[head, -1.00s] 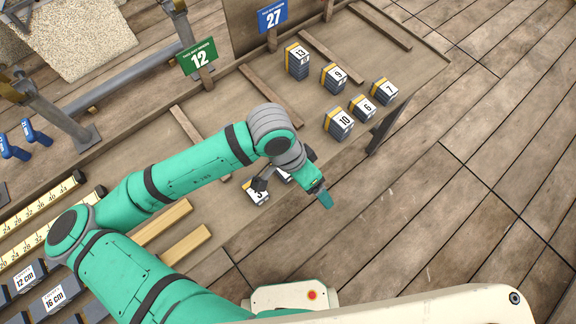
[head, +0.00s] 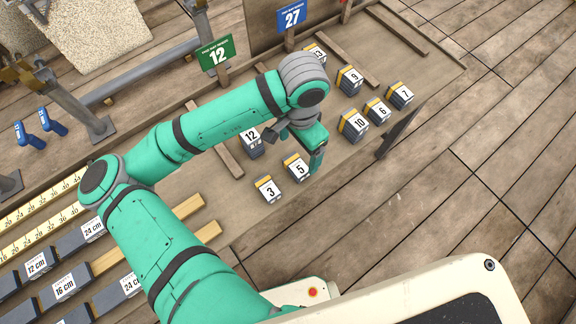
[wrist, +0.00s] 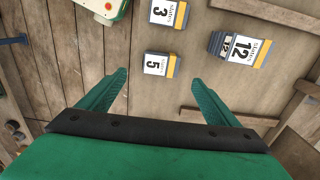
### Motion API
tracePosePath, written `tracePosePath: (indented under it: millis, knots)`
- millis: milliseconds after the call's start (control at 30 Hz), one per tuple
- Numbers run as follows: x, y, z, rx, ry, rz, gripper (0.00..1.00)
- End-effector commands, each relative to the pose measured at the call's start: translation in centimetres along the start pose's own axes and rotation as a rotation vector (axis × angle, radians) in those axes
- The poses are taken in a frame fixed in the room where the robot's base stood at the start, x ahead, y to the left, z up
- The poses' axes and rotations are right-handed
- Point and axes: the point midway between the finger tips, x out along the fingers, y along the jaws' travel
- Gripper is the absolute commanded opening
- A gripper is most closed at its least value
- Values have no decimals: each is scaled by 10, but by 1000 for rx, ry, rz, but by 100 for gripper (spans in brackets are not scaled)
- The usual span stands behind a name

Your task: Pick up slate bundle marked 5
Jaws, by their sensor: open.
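The slate bundle marked 5 (head: 298,168) is a small grey block with a white numbered label and a yellow band. It sits on the wooden board, between bundle 3 (head: 268,189) and my gripper (head: 296,145). In the wrist view, bundle 5 (wrist: 160,65) lies ahead of and between the two green fingers of my gripper (wrist: 160,82), which are spread wide and empty. No finger appears to touch it.
Bundles 10 (head: 354,124), 6 (head: 377,110), 7 (head: 400,94), 9 (head: 349,79) and 13 (head: 315,53) stand farther right and back. A dark upright panel (head: 398,132) stands beside them. Wooden battens (head: 229,157) cross the board. Plank floor (head: 450,210) at right is clear.

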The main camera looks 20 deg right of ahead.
Motion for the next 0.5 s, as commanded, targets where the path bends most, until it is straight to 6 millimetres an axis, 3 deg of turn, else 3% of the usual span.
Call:
tracePosePath:
  millis: [300, 500]
  knots:
    - [42, 0, -1, 0, -4, -1, 84]
    - [55, 0, -2, 4, -3, -2, 84]
